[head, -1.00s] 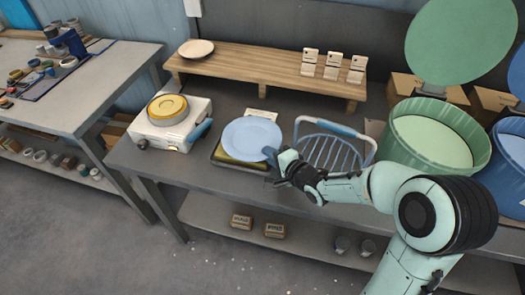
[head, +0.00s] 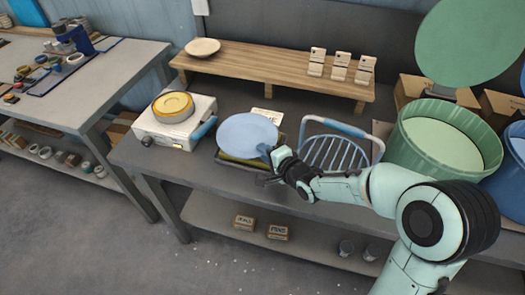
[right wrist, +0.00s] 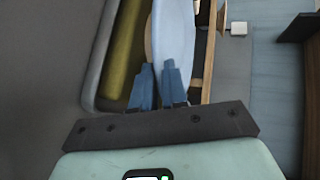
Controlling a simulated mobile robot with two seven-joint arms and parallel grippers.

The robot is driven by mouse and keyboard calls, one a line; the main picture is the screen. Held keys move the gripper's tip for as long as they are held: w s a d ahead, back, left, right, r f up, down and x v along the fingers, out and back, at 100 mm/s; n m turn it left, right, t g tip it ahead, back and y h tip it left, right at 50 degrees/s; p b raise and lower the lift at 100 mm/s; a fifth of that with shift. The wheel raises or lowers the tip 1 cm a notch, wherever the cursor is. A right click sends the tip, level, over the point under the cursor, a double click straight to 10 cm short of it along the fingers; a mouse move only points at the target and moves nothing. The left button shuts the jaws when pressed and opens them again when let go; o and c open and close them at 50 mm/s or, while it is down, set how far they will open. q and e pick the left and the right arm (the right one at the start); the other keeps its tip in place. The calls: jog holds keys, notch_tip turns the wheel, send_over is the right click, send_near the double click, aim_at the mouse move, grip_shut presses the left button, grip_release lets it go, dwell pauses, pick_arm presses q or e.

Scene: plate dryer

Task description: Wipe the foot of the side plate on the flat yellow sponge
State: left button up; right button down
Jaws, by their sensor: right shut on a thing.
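The side plate (head: 247,135) is pale blue and held roughly level over the sponge tray. My right gripper (head: 266,152) is shut on its right rim; the wrist view shows both blue fingers (right wrist: 158,85) on the plate's edge (right wrist: 172,35). The flat yellow sponge (right wrist: 123,55) lies in a dark tray (right wrist: 92,70), mostly covered by the plate in the head view, where a yellow-green strip (head: 238,161) shows. Whether the plate's foot touches the sponge is hidden. My left gripper is not in view.
A white device with a round yellow top (head: 172,105) stands left of the tray. A wire rack with a blue handle (head: 340,150) stands right.

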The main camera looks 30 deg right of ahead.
jog(key=shift+s+d, duration=0.35)
jog(key=shift+s, duration=0.1)
jog(key=shift+r, duration=0.1)
notch_tip(320, 180, up, 6)
jog(key=p, duration=0.5)
jog(key=shift+p, duration=0.3)
jog(key=shift+w+a, duration=0.1)
